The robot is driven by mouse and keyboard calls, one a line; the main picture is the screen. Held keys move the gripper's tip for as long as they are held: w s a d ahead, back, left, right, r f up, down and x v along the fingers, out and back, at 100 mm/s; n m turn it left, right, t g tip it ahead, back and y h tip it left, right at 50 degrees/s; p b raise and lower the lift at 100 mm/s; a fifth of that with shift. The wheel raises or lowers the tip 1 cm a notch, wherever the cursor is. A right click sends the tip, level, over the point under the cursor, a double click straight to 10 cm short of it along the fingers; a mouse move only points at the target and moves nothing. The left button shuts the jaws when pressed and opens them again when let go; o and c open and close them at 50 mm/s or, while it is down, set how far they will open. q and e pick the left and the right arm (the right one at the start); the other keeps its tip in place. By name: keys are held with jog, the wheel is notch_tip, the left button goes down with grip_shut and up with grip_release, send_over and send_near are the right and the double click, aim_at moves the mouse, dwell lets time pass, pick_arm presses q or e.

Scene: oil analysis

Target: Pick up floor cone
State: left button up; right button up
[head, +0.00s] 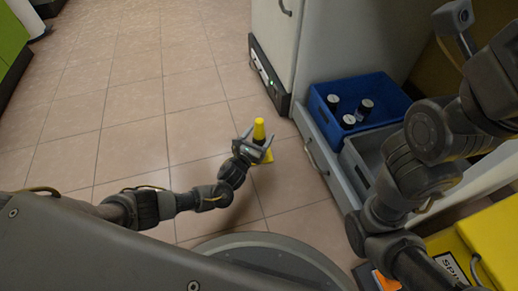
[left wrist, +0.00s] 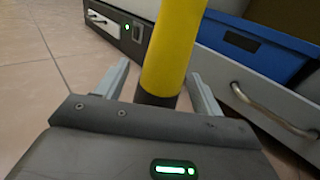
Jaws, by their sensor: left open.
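The floor cone (head: 259,129) is yellow with a black band and a yellow base, and it stands upright on the tiled floor. My left gripper (head: 257,137) is open, with its two fingers on either side of the cone. In the left wrist view the cone (left wrist: 172,50) rises between the open fingers of the left gripper (left wrist: 158,82). Its top is cut off there, and its lower part is hidden behind the gripper body. I cannot tell whether either finger touches it. My right arm is at the right of the head view, but its fingertips do not show.
A blue crate (head: 319,108) with several dark bottles and a grey crate (head: 356,165) stand in an open drawer at the right. A white cabinet (head: 273,35) with a dark base stands behind the cone. A yellow box (head: 492,235) is at lower right. Floor to the left is clear.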

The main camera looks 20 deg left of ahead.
pick_arm(q)
grip_shut()
dwell(0.4)
